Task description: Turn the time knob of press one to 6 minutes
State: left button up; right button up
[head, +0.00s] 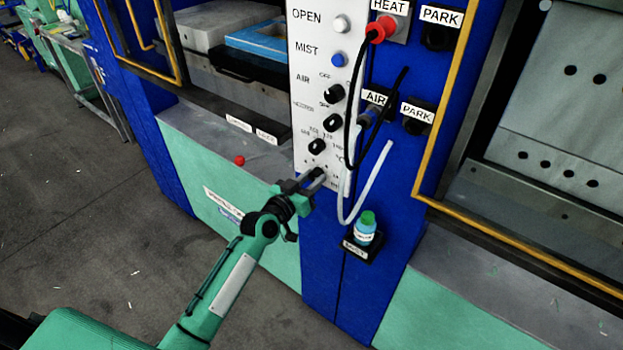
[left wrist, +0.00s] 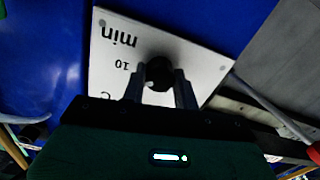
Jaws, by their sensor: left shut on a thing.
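The white control panel (head: 303,70) of the press stands upright on a blue post. The time knob is at its bottom end, hidden behind my gripper in the head view. In the left wrist view it is a black round knob (left wrist: 158,72) beside the printed "10" and "min". My left gripper (head: 314,180) reaches the panel from below. Its two fingers (left wrist: 160,92) are shut on the knob, one on each side. The knob's pointer cannot be made out. My right gripper is not in view.
Above are more black knobs (head: 317,146), a white OPEN button (head: 340,23) and a blue MIST button (head: 339,60). A red plug (head: 381,29) and black and white hoses hang close on the right. A small bottle (head: 366,228) stands on a holder below right.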

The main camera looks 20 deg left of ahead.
pick_arm(q)
jog(key=n+p, duration=0.1)
jog(key=n, duration=0.3)
jog(key=shift+n, duration=0.3)
jog(key=n, duration=0.4)
jog(key=shift+n+p, duration=0.3)
jog(key=shift+p, duration=0.1)
jog(key=n, duration=0.4)
jog(key=shift+p, duration=0.4)
jog(key=shift+n, duration=1.2)
jog(key=o, duration=0.8)
jog(key=shift+o, duration=0.9)
